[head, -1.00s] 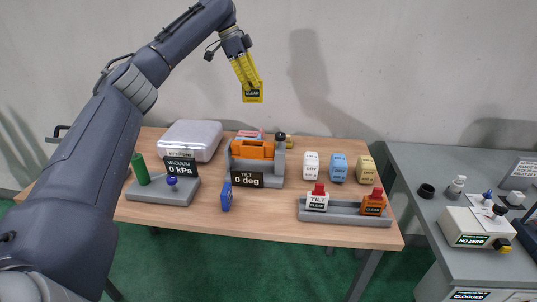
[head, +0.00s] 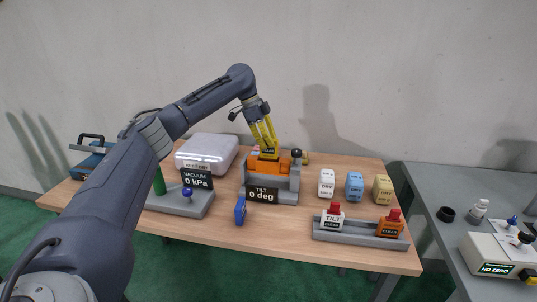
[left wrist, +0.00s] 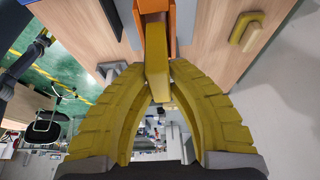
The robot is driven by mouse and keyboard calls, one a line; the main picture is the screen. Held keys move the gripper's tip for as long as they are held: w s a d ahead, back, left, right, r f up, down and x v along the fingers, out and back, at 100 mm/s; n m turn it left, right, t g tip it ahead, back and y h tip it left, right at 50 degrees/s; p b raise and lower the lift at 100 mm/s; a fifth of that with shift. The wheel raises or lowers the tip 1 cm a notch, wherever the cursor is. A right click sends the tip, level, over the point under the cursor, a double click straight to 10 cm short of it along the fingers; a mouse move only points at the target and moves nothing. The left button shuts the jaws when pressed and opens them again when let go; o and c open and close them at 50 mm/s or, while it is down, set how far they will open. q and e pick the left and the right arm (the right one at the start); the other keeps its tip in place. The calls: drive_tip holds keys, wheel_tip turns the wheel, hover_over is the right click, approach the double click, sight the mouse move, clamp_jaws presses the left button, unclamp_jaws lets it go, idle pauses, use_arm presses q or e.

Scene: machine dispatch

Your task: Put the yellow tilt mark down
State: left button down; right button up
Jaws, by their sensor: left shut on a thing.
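My left gripper (head: 265,143) is shut on the yellow tilt mark (head: 269,154), a small plate with a dark label. It holds the mark at the orange block (head: 264,168) of the grey tilt stand (head: 285,197), whose sign reads "TILT 0 deg". In the left wrist view, the mark (left wrist: 157,78) sits between the yellow fingertips, with orange beyond it. I cannot tell whether the mark touches the block. My right gripper is not in view.
A grey tray (head: 345,238) holds a white mark (head: 332,218) and an orange mark (head: 390,226). A vacuum stand (head: 200,205), a blue tag (head: 240,211) and a silver case (head: 207,150) are to the left. White, blue and yellow blocks (head: 327,183) stand right.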

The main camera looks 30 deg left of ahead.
sight(270, 157)
use_arm(q)
drive_tip(key=shift+f, duration=2.4)
drive_tip(key=shift+f, duration=0.15)
drive_tip(key=c, duration=1.4)
unclamp_jaws()
drive_tip(key=shift+o, duration=0.2)
drive_tip(key=v, duration=1.2)
